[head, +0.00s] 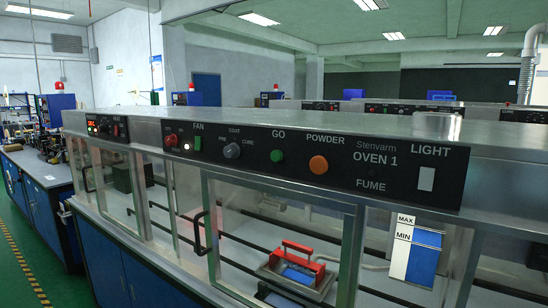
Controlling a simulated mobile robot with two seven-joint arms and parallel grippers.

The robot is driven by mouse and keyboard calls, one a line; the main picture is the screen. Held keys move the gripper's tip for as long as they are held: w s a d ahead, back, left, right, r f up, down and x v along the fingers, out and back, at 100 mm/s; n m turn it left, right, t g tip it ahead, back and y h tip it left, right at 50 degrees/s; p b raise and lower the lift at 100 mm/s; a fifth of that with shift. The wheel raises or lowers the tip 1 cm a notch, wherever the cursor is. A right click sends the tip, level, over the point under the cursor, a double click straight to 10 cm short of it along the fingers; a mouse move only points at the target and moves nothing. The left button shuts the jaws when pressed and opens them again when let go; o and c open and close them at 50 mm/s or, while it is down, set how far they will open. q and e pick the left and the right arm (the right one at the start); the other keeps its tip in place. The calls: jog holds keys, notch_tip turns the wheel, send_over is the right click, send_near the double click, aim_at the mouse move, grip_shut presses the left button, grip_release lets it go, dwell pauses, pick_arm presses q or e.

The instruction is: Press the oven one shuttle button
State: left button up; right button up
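The long steel cabinet (250,118) marked "Stenvarm OVEN 1" runs across the view. Its black control panel (400,185) carries a green button (277,156) under "GO" and an orange button (318,165) under "POWDER". Left of them are a dial (231,151) marked "PRE", "COAT" and "CURE", and a red (170,140) and a green button (197,144) by "FAN". A pale switch (426,179) sits under "LIGHT". I see no label reading "shuttle". Neither of my grippers is in view.
Glass doors with black handles (197,232) front the cabinet. Behind the glass are a red-handled fixture (297,249) and a blue-and-white MAX/MIN gauge (417,250). A blue workbench (40,205) stands at the left, with green floor (40,275) before it.

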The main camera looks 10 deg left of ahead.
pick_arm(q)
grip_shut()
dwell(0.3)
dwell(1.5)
